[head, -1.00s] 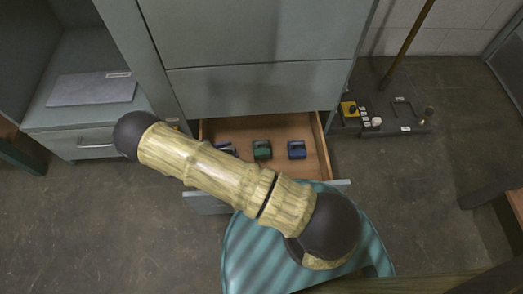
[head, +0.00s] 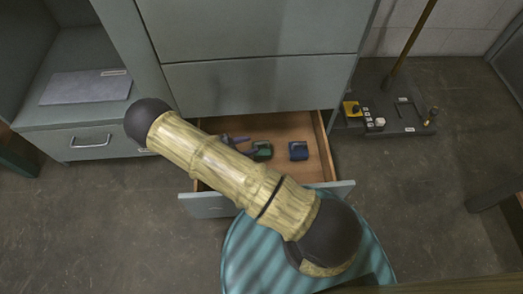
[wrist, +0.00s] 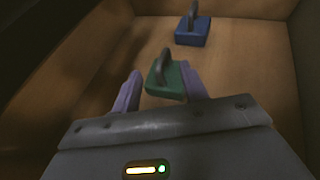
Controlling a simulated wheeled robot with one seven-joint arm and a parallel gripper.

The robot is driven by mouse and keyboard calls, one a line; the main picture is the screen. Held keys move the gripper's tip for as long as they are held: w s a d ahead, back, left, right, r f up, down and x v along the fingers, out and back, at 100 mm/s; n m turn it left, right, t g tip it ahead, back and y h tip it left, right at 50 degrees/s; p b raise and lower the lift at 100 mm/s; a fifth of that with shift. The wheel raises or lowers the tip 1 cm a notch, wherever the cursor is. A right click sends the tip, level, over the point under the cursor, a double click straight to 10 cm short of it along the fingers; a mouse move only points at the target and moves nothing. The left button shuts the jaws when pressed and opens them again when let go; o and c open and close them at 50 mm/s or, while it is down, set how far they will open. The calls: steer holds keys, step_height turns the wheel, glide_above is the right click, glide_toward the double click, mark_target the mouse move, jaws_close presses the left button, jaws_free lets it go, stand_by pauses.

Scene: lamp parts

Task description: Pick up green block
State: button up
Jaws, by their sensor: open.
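The green block (head: 262,151) has a grey upright handle and sits on the floor of the open wooden drawer. It also shows in the wrist view (wrist: 166,84), between the two purple fingers. My gripper (wrist: 160,74) is open, with one finger on each side of the green block. The right finger is very close to the block's side; I cannot tell whether it touches. A gap shows at the left finger. In the head view my arm hides most of the gripper, and only its tip shows beside the block.
A blue block (head: 298,151) with a similar handle stands to the right in the drawer (head: 325,160). Drawer walls surround the gripper. A teal striped stool seat (head: 255,255) stands in front. A dark board with small parts (head: 400,118) lies on the floor at right.

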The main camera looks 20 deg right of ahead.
mark_target(259, 143)
steer(key=b+x, duration=0.2)
steer(key=x, duration=0.1)
steer(key=shift+s+d+f, duration=0.1)
steer(key=shift+d+f, duration=0.05)
steer(key=shift+f, duration=0.05)
steer(key=shift+d, duration=0.3)
steer(key=shift+c, duration=0.4)
jaws_close()
steer(key=shift+a, duration=0.1)
stand_by(0.7)
steer(key=shift+r, duration=0.1)
